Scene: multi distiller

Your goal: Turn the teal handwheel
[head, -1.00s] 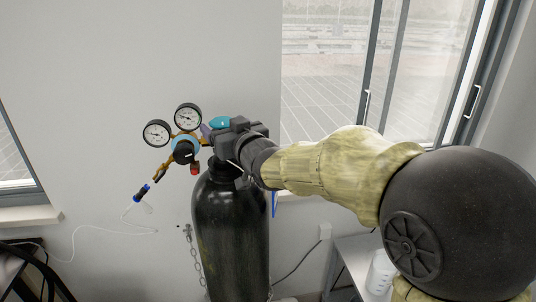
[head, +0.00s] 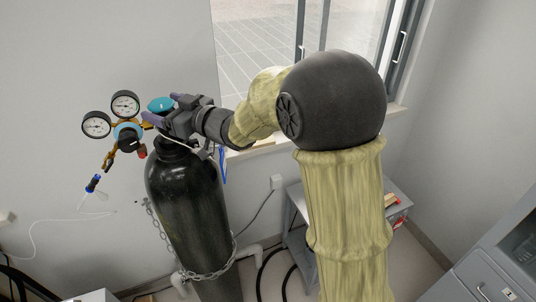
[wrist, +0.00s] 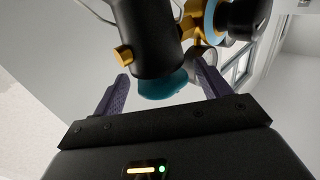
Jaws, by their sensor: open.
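In the wrist view the handwheel (wrist: 163,86) shows between the two purple fingers, partly hidden by the dark valve body (wrist: 150,40). My gripper (head: 163,108) is at the cylinder top, with one finger on each side of the handwheel. In the wrist view my gripper (wrist: 160,75) is open, with visible gaps between the fingers and the wheel. My gripper body hides part of the valve in the head view.
The regulator has two round gauges (head: 125,104) and a blue-ringed black knob (head: 128,134), close to my fingers. A chain (head: 210,273) loops around the cylinder. A grey table (head: 300,215) stands at the right, below the window. A clear tube hangs at the left.

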